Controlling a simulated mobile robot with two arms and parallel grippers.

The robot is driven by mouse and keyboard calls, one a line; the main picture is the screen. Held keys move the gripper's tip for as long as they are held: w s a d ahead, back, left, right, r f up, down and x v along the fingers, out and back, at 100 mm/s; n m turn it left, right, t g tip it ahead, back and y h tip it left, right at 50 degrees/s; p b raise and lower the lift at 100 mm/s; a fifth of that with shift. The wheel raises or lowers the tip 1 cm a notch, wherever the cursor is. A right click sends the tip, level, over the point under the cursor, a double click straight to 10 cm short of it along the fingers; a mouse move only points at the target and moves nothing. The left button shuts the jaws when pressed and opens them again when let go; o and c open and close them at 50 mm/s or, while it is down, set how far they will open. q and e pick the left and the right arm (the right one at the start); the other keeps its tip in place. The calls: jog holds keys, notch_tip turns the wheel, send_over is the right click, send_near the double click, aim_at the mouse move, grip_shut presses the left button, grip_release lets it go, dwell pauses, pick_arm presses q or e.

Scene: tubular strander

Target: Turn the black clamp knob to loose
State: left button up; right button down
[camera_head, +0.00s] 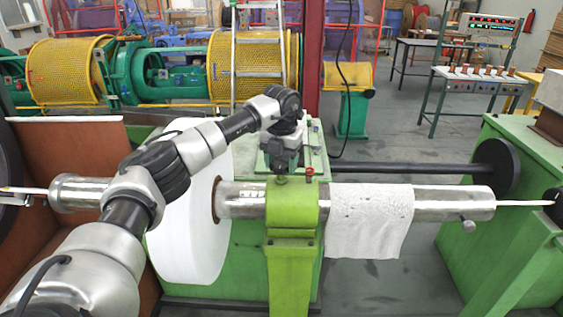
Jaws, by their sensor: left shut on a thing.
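My left arm reaches in from the lower left, and its gripper (281,168) points down at the top of the green clamp bracket (291,212). The bracket wraps around a horizontal steel tube (452,202). The gripper is shut on the black clamp knob on top of the bracket; the fingers and the small picture hide most of the knob, and its turn position cannot be told. A small red-topped fitting (309,171) stands just right of the gripper. My right gripper is not in view.
A large white roll (190,255) sits on the tube left of the bracket. A white cloth (368,220) hangs over the tube to the right. A small side knob (468,226) is under the tube's right end. Green machine housing (510,215) stands at the right.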

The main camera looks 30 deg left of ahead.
pick_arm(q)
jog(key=shift+a+r, duration=0.1)
jog(key=shift+r, duration=0.15)
dwell(0.3)
jog(key=o, duration=0.7)
jog(key=shift+w, duration=0.1)
jog(key=shift+c, duration=0.2)
jog(key=shift+o, duration=1.3)
jog(key=shift+f, duration=0.15)
